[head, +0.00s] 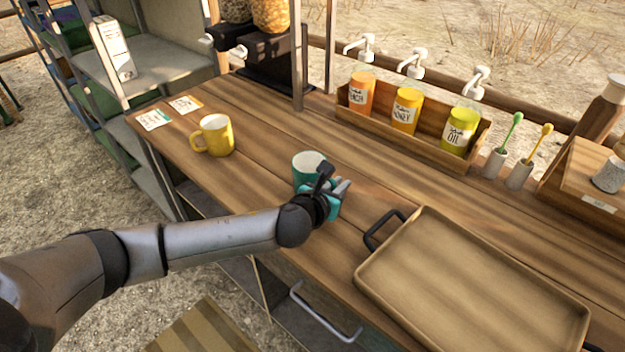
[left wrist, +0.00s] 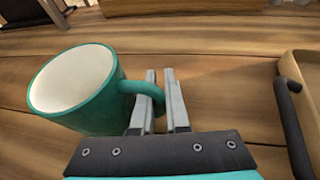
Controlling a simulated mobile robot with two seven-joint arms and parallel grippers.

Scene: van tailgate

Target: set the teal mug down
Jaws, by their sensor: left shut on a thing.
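The teal mug (head: 307,167) is upright at the wooden counter, left of the tray, partly hidden behind my left gripper (head: 326,187). In the left wrist view the teal mug (left wrist: 78,92) shows its white inside, and its handle sits at the two fingers of my left gripper (left wrist: 158,100). The left gripper is shut on the handle. I cannot tell whether the mug's base touches the counter. My right gripper is not in view.
A yellow mug (head: 214,136) stands to the left, near two cards (head: 184,104). A brown tray (head: 470,290) with black handles lies at the right. A rack of pump bottles (head: 405,125) stands at the back. Bare counter (head: 265,125) lies between the mugs.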

